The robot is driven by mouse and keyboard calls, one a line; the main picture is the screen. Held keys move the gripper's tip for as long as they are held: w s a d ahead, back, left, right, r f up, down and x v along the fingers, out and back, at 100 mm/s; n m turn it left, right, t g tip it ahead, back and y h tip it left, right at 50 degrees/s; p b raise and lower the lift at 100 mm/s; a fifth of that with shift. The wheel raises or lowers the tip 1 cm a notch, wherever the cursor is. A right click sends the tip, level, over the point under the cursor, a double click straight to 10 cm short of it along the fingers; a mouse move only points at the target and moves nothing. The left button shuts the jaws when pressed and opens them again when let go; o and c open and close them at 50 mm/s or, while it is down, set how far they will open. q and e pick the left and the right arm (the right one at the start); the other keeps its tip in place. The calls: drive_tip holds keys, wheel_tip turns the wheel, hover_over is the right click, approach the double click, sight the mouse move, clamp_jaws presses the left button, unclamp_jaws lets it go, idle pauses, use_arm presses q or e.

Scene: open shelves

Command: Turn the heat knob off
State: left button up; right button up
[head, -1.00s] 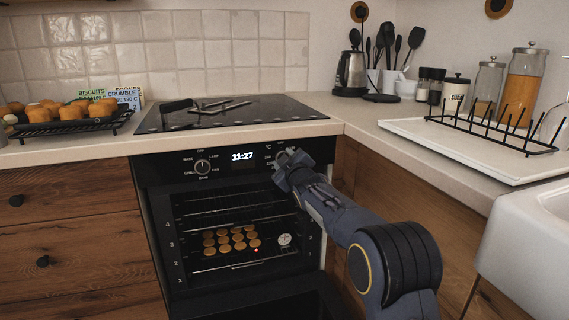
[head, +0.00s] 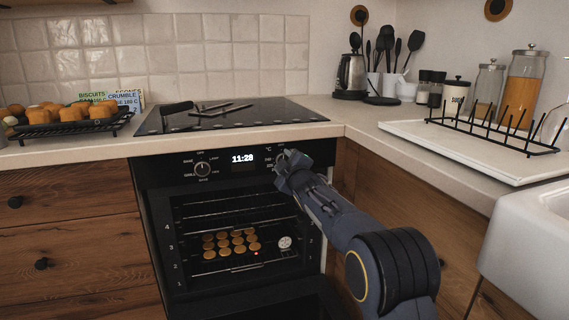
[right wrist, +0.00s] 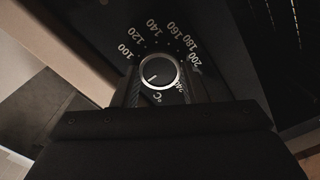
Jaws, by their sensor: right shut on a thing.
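In the head view my right gripper (head: 284,161) is at the right end of the oven's control panel (head: 225,166) and hides the knob. My right gripper is shut on the heat knob, its dark fingers on either side of the dial in the right wrist view. My left gripper is not in view.
A second knob (head: 202,169) is left of the clock display (head: 243,158). The oven door (head: 250,305) is open, with round biscuits (head: 230,241) and a small dial (head: 285,242) inside. The cooktop (head: 235,117) and countertop edge lie just above the panel.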

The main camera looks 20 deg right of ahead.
drive_tip(key=o, duration=1)
drive_tip(key=s, duration=0.7)
drive_tip(key=shift+s+d+f, duration=0.1)
drive_tip(key=shift+s+d, duration=0.05)
drive_tip(key=shift+s, duration=0.25)
